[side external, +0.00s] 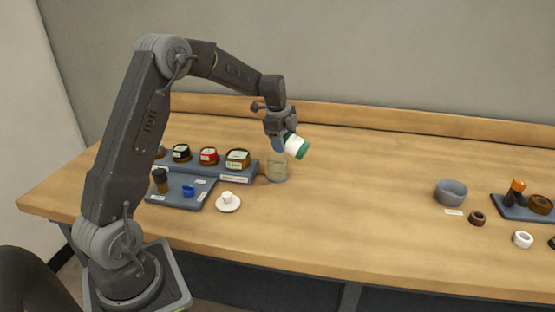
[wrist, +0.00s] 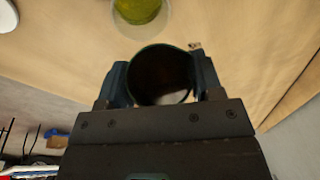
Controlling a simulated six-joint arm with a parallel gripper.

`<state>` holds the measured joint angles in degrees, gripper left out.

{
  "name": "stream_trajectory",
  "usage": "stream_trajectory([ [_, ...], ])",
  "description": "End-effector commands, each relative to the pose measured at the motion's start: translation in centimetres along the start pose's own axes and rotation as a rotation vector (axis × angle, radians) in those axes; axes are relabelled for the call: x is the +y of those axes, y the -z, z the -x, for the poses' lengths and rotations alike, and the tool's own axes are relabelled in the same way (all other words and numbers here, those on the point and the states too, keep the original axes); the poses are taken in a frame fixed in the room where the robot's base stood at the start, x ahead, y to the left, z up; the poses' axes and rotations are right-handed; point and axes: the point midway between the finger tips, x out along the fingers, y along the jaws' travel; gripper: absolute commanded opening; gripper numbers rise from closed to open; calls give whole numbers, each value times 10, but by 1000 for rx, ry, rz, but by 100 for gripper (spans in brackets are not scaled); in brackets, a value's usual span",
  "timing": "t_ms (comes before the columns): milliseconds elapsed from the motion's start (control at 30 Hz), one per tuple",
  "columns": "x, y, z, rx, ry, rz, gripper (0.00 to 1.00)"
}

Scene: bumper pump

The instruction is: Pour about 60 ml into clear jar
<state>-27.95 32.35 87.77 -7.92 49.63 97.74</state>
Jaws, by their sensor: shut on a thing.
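My gripper (side external: 279,137) is shut on a container (side external: 295,146) with a white side and a green end. The container is tilted, with its green end down and to the right, above the clear jar (side external: 277,171). In the wrist view, the held container (wrist: 160,76) shows as a dark round shape with a thin green edge between the fingers of my gripper (wrist: 162,82). The clear jar (wrist: 158,28) stands just beyond it, with yellow-green contents visible. No stream between the two can be made out.
A grey-blue rack (side external: 234,178) with several labelled dark jars stands left of the clear jar.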

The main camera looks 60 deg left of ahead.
Motion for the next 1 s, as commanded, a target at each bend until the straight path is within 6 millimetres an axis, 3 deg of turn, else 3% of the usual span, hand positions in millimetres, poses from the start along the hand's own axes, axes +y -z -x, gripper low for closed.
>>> stream_trajectory([
  [467,0,-2,2,64,7,12,32],
  [733,0,5,-4,-181,-14,-37,32],
  [1000,0,4,-4,-189,-15,-34,32],
])
